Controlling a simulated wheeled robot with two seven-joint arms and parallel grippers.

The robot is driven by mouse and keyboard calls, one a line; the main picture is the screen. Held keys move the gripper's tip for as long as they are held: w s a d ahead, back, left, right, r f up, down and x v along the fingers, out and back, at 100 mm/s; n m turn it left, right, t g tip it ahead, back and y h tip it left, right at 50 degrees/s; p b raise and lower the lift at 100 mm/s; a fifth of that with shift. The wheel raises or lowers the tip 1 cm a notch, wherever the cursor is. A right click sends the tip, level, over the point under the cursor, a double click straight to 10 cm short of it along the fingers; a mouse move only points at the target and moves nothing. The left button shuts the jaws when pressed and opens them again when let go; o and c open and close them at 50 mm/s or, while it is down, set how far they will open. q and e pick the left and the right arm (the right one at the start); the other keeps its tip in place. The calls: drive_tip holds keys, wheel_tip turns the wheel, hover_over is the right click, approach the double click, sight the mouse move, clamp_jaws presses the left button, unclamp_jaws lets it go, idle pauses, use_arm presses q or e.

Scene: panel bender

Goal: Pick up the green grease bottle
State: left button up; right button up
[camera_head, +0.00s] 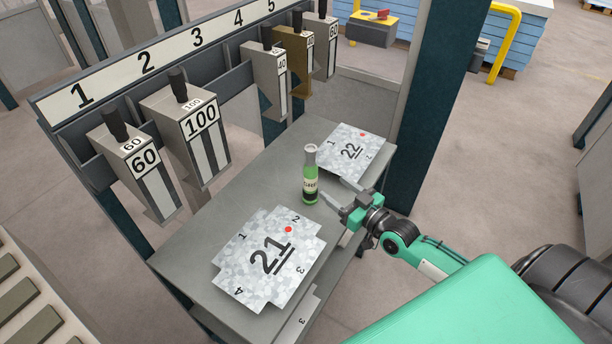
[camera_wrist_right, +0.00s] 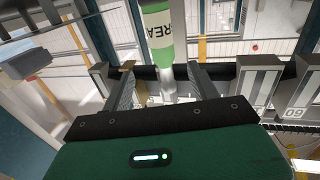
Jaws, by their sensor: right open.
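The green grease bottle (camera_head: 310,182) stands upright on the grey shelf top, between the plates marked 21 and 22. It has a pale neck and a light label. My right gripper (camera_head: 352,189) is open and empty, just right of the bottle in the head view, with its fingers spread toward it. In the right wrist view the bottle (camera_wrist_right: 157,30) appears upside down, with its neck in line with the gap between the two open fingers (camera_wrist_right: 161,78). I cannot tell whether any finger touches it. My left gripper is not in view.
Plate 21 (camera_head: 270,262) and plate 22 (camera_head: 350,151) lie flat on the grey table (camera_head: 200,235). Behind it, a numbered rack (camera_head: 160,55) holds several weight-marked blocks, including a 100 block (camera_head: 199,125). A dark post (camera_head: 428,110) rises beyond the table's right end.

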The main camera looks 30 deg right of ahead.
sight(316, 174)
drive_tip(key=p+x, duration=0.1)
drive_tip(key=x, duration=0.6)
drive_tip(key=shift+w+a+r, duration=0.1)
drive_tip(key=shift+w+r, duration=0.05)
drive_tip(key=shift+w, duration=0.15)
drive_tip(key=p+x, duration=0.1)
drive_tip(key=x, duration=0.2)
drive_tip(key=shift+a, duration=0.15)
drive_tip(key=shift+w+a+p, duration=0.15)
drive_tip(key=shift+w+p, duration=0.15)
drive_tip(key=shift+w, duration=0.35)
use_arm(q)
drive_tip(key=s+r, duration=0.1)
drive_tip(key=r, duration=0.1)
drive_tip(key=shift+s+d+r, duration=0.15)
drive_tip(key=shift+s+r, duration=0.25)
